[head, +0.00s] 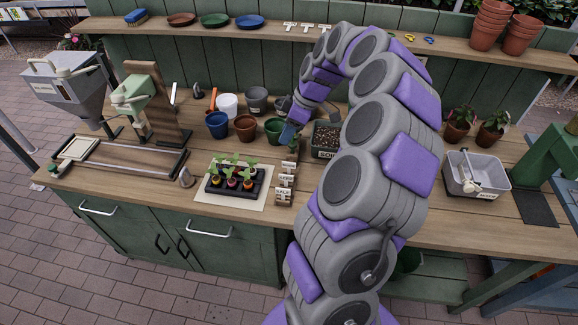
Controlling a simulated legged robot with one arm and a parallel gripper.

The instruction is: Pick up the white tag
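Small white T-shaped tags lie in a row on the upper shelf, left of my arm; one white tag (290,26) is at the left end of the row, and another (307,28) lies beside it. The right end of the row is close to my arm in the picture. My arm arches over the bench and bends down to the left. My gripper (290,131) points down near the green pot, well below and apart from the shelf tags. Its fingers are too small and partly hidden to tell whether they are open or hold anything.
The upper shelf (225,33) also holds saucers and stacked terracotta pots (490,25). On the bench stand a seedling tray (235,182), a holder with lettered labels (285,182), a green pot (274,130), a soil box (327,140) and a grey bin (478,174). Bench right of my arm is partly clear.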

